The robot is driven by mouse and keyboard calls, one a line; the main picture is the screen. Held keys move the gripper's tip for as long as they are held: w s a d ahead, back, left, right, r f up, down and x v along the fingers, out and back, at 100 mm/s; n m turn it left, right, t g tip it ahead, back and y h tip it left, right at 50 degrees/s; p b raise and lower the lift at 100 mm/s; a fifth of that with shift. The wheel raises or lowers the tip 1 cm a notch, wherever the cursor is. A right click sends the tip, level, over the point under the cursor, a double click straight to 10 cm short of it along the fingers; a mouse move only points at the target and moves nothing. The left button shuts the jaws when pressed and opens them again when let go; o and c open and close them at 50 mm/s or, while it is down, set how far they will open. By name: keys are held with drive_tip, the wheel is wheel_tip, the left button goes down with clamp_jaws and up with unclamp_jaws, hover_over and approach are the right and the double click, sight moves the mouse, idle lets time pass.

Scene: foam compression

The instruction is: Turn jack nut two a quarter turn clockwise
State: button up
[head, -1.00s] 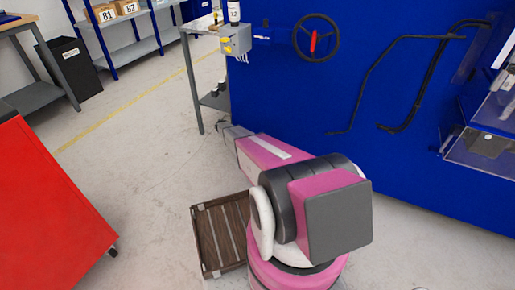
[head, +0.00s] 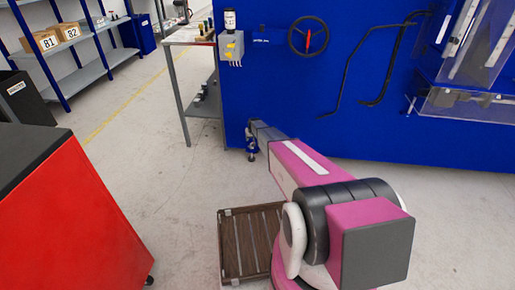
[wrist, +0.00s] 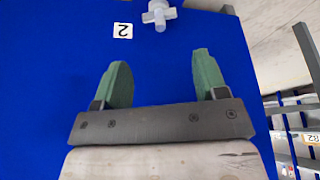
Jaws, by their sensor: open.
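In the wrist view, a pale grey cross-shaped nut (wrist: 158,14) sits at the top edge on a blue surface, beside a white label with a "2" (wrist: 123,30). Its upper part is cut off by the frame. My gripper (wrist: 163,75) is open and empty, with its two green fingers apart. In the picture the nut lies beyond the fingertips, roughly in line with the gap between them. The fingers do not touch it. In the head view my gripper cannot be made out past the end of my arm.
The blue machine (head: 390,135) with a black handwheel (head: 308,34) fills the back right. A foot (head: 251,142) shows at its lower left, near my arm. A grey table (head: 190,38) stands beside it. A red cabinet (head: 80,215) is at left. A slatted pallet (head: 246,245) lies near my base.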

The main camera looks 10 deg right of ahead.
drive_tip(key=x, duration=1)
drive_tip(key=shift+w+f, duration=0.1)
drive_tip(key=shift+f, duration=0.25)
drive_tip(key=c, duration=0.7)
